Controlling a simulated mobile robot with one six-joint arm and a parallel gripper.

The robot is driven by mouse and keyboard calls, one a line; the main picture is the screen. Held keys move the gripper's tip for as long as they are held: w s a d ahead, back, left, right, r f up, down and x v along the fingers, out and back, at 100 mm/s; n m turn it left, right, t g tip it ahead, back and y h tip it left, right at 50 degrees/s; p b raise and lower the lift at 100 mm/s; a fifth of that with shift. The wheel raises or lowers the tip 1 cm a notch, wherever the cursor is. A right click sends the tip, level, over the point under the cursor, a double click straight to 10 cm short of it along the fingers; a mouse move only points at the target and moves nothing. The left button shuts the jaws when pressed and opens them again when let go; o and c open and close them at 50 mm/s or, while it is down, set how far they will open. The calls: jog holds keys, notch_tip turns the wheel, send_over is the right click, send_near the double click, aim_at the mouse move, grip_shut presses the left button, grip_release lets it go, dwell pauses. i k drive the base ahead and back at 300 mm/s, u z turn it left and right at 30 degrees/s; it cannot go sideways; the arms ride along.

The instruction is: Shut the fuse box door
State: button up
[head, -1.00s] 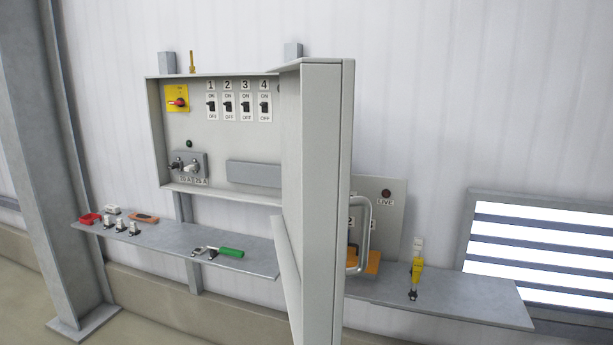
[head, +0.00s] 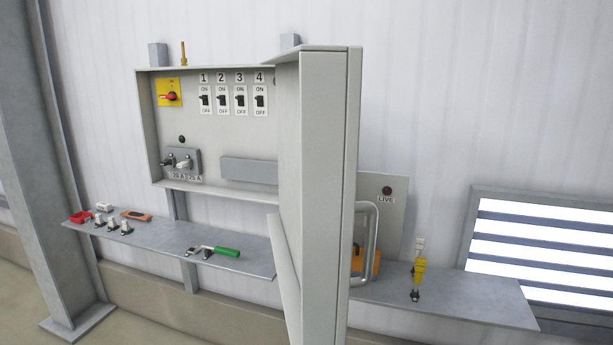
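The fuse box (head: 225,140) is on the wall at the left of centre, open to view. Inside are a yellow and red rotary switch (head: 170,94), several numbered ON/OFF switches (head: 240,98), and a grey fuse holder (head: 182,163). The fuse box door (head: 318,190) stands wide open from the box's right side, jutting out toward me and seen nearly edge-on. A grey handle (head: 371,240) shows on the right side of the door. My gripper is not in view.
A shelf below (head: 165,245) holds a green-handled tool (head: 222,251), an orange tool, a red item and several small fuses. A right shelf (head: 450,295) holds a yellow tool (head: 418,278). A panel marked LIVE (head: 386,210) and a louvred window (head: 545,245) are right.

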aim_at(319, 88)
jog(key=u, duration=0.25)
jog(key=i, duration=0.8)
jog(key=u, duration=0.8)
